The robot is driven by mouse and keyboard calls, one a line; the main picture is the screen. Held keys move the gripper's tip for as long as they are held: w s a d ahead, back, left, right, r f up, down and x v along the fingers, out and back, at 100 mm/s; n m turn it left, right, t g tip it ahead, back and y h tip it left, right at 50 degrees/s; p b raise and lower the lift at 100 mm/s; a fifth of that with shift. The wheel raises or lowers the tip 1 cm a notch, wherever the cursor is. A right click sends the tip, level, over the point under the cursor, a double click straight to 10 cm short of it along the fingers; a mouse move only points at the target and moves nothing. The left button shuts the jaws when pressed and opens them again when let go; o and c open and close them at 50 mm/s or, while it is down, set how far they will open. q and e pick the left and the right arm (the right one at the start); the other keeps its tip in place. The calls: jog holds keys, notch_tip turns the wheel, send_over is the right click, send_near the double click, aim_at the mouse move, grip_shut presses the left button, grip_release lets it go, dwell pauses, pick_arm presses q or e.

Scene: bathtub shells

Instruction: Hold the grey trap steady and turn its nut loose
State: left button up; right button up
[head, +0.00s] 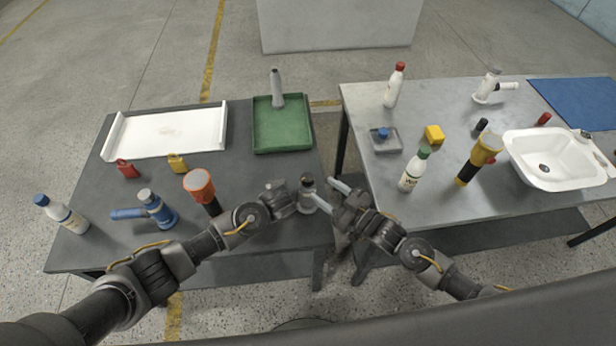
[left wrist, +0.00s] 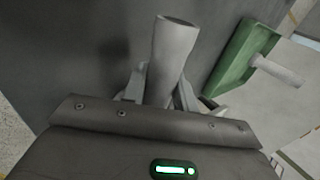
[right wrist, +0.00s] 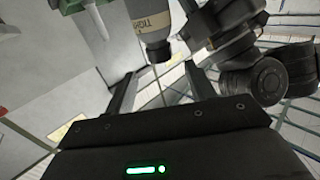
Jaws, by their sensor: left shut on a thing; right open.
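The grey trap (head: 308,197) is held in the air near the right edge of the left table. My left gripper (head: 290,196) is shut on it; in the left wrist view its pale grey pipe (left wrist: 172,58) stands between the fingers. My right gripper (head: 331,195) is open and empty just right of the trap, its two fingers pointing towards it. In the right wrist view the trap (right wrist: 148,15) has a beige band with partly readable lettering and a dark end (right wrist: 155,48), beyond the open fingers (right wrist: 158,88). I cannot tell whether that dark end is the nut.
The left table holds a green tray (head: 262,146) with a grey tube (head: 277,88), a white tray (head: 130,146), a blue trap-like part (head: 160,212), an orange torch (head: 199,183) and a bottle (head: 62,214). The right table has bottles, a torch (head: 478,160) and a white basin (head: 555,178). A gap separates the tables.

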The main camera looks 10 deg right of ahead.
aim_at(312, 182)
jog(key=x, duration=0.7)
jog(key=shift+a, duration=0.1)
jog(key=shift+c, duration=0.4)
jog(key=c, duration=0.9)
jog(key=shift+m+t+h, duration=0.7)
jog(key=shift+h, duration=0.2)
pick_arm(q)
jog(key=shift+a, duration=0.1)
pick_arm(e)
jog(key=o, duration=1)
